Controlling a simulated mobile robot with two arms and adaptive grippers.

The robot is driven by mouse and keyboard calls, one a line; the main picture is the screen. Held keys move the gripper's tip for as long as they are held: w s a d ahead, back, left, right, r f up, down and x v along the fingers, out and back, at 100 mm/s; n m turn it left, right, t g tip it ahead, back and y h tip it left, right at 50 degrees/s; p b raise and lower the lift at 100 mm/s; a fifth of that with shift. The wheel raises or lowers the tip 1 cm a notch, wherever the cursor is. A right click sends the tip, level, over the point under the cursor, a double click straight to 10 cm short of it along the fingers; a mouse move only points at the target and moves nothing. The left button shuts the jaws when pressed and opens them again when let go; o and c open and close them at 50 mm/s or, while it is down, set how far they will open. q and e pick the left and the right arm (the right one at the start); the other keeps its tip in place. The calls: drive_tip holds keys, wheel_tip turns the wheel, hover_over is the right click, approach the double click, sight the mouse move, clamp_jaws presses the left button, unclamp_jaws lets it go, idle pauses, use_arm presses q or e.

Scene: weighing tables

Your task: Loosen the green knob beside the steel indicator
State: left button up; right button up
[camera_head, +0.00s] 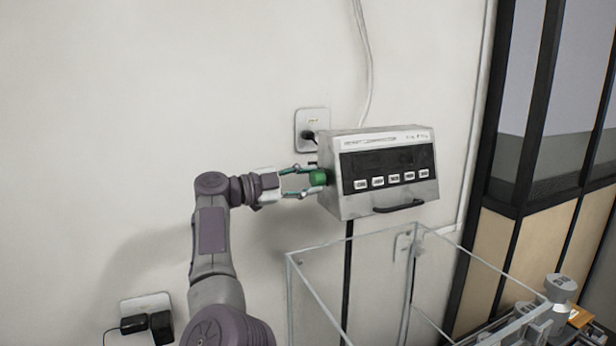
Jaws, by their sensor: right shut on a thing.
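The steel indicator (378,172) is a box mounted at the wall, with a dark display panel, a row of white buttons and a black handle below them. The green knob (318,177) sits at its left side. My right gripper (311,181) reaches in from the left and is shut on the green knob, with one finger above and one below it. Part of the knob is hidden by the fingers. My left gripper is not in view.
A wall socket with a plug (312,130) is just above the knob. A clear open-topped box (291,262) stands below the indicator. Another socket with black plugs (147,318) is at lower left. A dark-framed partition (520,140) stands at right. The wall at left is bare.

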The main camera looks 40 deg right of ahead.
idle(0.4)
drive_tip(key=o, duration=1.1)
drive_tip(key=shift+o, duration=0.2)
drive_tip(key=v, duration=1.2)
drive_tip(key=shift+a, duration=0.1)
drive_tip(key=shift+f, duration=0.15)
